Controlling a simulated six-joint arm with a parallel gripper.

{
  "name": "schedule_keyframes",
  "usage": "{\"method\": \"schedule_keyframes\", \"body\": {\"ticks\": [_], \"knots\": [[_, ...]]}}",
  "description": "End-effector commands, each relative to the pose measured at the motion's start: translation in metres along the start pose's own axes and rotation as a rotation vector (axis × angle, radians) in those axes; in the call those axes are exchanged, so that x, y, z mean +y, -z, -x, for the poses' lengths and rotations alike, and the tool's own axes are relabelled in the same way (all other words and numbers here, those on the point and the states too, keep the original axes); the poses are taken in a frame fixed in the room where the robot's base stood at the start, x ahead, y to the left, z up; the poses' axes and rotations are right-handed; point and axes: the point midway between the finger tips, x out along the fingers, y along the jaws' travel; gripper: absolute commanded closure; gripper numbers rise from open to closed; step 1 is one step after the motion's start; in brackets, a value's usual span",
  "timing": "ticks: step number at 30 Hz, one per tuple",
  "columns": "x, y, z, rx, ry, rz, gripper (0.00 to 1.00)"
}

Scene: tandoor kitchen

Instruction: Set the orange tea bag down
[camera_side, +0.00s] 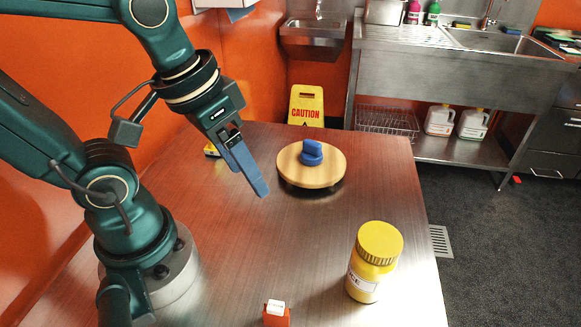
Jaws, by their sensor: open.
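A small orange item with a white top (276,316), which looks like the orange tea bag, is on the steel table at the bottom edge of the side view. Its lower part is cut off by the frame. My gripper (262,191) is open, with its blue fingers pointing down and to the right above the table. It is well apart from the orange item, farther back on the table. I see nothing held between the fingers, which are seen nearly edge-on.
A yellow jar with a ribbed lid (374,262) stands at the front right. A round wooden board (325,178) bears a blue object (312,153) at the back. A small yellow item (211,150) is partly hidden behind my gripper. The table's middle (260,235) is clear.

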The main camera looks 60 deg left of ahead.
Motion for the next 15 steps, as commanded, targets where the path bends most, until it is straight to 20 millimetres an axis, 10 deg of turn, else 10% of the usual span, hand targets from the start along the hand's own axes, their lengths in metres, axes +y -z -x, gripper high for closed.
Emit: {"method": "schedule_keyframes", "body": {"ticks": [15], "knots": [[-0.0083, 0.0030, 0.0099, 0.173, 0.041, -0.089, 0.27]]}}
